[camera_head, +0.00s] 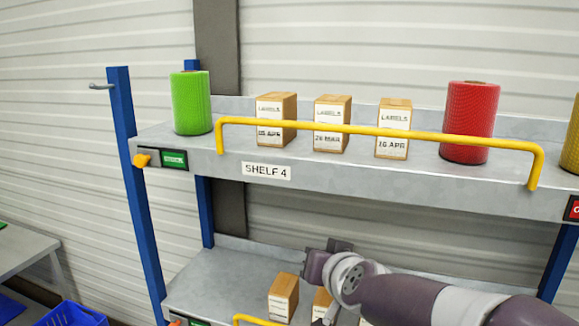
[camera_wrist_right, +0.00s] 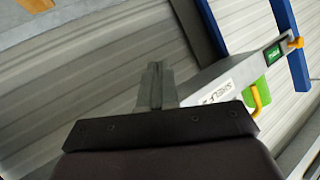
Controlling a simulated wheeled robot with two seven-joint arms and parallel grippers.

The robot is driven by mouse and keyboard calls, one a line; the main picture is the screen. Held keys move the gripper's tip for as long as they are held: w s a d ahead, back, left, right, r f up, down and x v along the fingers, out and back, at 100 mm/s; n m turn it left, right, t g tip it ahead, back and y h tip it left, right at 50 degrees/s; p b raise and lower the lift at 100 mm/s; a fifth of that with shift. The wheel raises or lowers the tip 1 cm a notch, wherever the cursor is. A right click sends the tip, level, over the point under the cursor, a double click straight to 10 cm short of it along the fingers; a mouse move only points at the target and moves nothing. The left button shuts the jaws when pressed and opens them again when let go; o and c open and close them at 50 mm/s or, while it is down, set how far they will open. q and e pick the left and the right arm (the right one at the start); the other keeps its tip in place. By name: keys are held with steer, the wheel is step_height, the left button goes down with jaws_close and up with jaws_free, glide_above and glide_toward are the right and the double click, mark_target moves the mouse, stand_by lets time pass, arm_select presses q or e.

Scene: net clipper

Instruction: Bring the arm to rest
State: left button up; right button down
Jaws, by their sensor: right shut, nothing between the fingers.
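My right arm (camera_head: 420,297) comes in from the lower right in the head view, its wrist in front of the gap between the upper and lower shelves. My right gripper (camera_wrist_right: 154,72) shows in the right wrist view with its two grey fingers together and nothing between them. In the head view the fingers are hard to make out. My left gripper is not in view.
The upper shelf (camera_head: 330,180), marked SHELF 4, has a yellow rail (camera_head: 375,130), a green roll (camera_head: 190,102), a red roll (camera_head: 469,122) and 3 boxes. My arm partly hides boxes on the lower shelf (camera_head: 215,285). A blue crate (camera_head: 72,315) stands lower left.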

steer(key=s+d+f+g+h+b, duration=0.1)
steer(key=s+d+f+g+b, duration=0.2)
steer(key=s+f, duration=0.4)
steer(key=s+d+f+g+h+b, duration=0.1)
steer(key=s+d+f+g+b, duration=0.3)
steer(key=f, duration=1.4)
steer(key=s+d+f+n+g+h+b, duration=0.1)
steer(key=s+d+f+g+b, duration=0.3)
steer(key=s+f, duration=0.6)
step_height(320, 180, down, 2)
steer(key=shift+d+f+b, duration=0.2)
steer(key=shift+d+b, duration=0.25)
steer(key=shift+d, duration=0.8)
steer(key=shift+s, duration=0.15)
